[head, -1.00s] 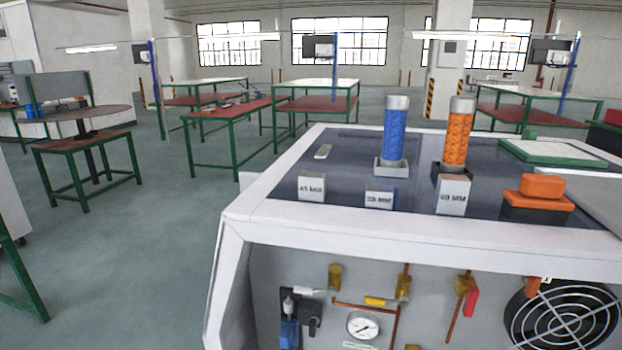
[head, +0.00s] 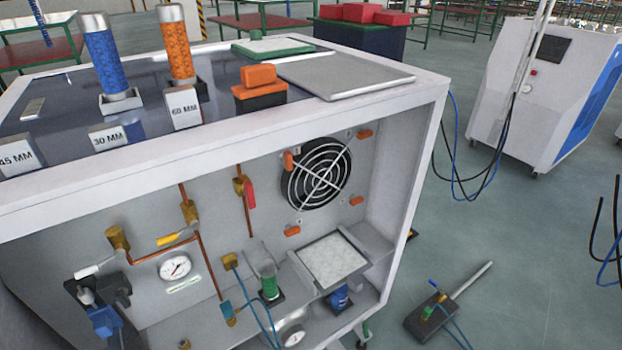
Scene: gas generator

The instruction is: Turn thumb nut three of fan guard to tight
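The fan guard (head: 318,173) is a round ringed grille over a black fan on the back panel inside the white cabinet. Several orange thumb nuts surround it: an upper left one (head: 288,161), an upper right one (head: 364,134), a lower right one (head: 356,201) and a lower left one (head: 292,231). The upper left one is upright; the other ones lie roughly level. I see no marking that tells which is number three, and I cannot tell how tight each is. My gripper is not in view.
The cabinet's white frame (head: 443,90) edges the open front. Below the guard are a tilted tray (head: 333,260) and a green-based cylinder (head: 268,283). Copper pipes, valves and a gauge (head: 175,268) fill the left. A jack-like tool (head: 440,310) lies on the floor at right.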

